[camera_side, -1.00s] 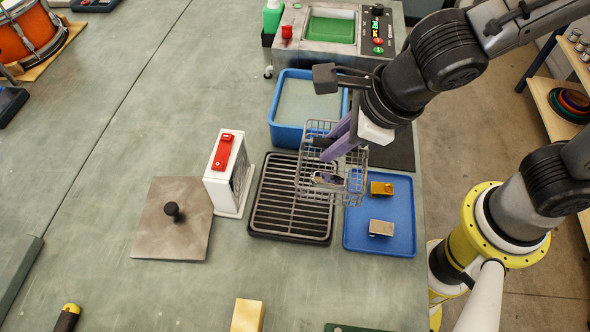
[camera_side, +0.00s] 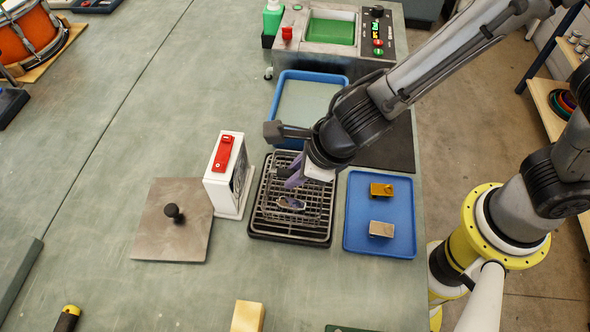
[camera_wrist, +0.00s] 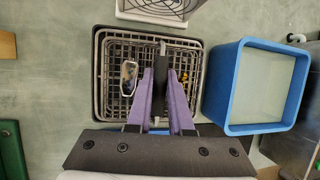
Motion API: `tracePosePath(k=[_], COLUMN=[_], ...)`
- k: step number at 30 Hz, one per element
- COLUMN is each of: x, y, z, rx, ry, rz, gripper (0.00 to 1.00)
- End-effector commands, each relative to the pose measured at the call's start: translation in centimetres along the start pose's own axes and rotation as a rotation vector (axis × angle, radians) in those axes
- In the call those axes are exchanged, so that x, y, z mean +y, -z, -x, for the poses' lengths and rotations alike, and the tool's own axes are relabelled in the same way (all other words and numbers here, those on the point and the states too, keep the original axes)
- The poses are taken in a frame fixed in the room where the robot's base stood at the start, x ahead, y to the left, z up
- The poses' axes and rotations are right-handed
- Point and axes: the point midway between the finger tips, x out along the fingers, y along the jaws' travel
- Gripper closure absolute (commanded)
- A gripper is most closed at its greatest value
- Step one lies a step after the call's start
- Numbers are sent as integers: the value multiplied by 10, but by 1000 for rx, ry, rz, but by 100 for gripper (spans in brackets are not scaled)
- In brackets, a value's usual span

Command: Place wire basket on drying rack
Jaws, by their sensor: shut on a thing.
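The wire basket (camera_side: 305,194) is a grey mesh basket and lies over the black drying rack (camera_side: 260,228) in the side view. A shiny metal part (camera_side: 291,203) is in it. My gripper (camera_side: 291,180), with purple fingers, is shut on the basket's handle or rim. In the wrist view the basket (camera_wrist: 115,62) sits within the rack's outline (camera_wrist: 97,45), with the metal part (camera_wrist: 128,77) inside it. The purple fingers (camera_wrist: 160,72) reach to a bar at the basket's middle. I cannot tell whether the basket touches the rack.
A blue tub (camera_side: 277,105) stands behind. A white timer box (camera_side: 229,180) with a red top stands close left, beside a grey plate (camera_side: 155,235) with a knob.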

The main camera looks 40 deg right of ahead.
Motion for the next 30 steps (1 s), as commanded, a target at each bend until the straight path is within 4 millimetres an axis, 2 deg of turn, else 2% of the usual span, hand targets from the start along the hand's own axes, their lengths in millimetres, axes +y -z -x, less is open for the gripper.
tracePosePath(k=[7,8,12,13,24,30], x=[0,0,0,0,0,0], y=[1,1,1,1,0,-1], z=[-2,-2,-2,-2,0,27], rx=[-1,0,0,0,-1,-6], ry=[0,0,0,0,0,-1], rz=[0,-1,-1,-1,0,-2], gripper=[100,79,54,51,51,51])
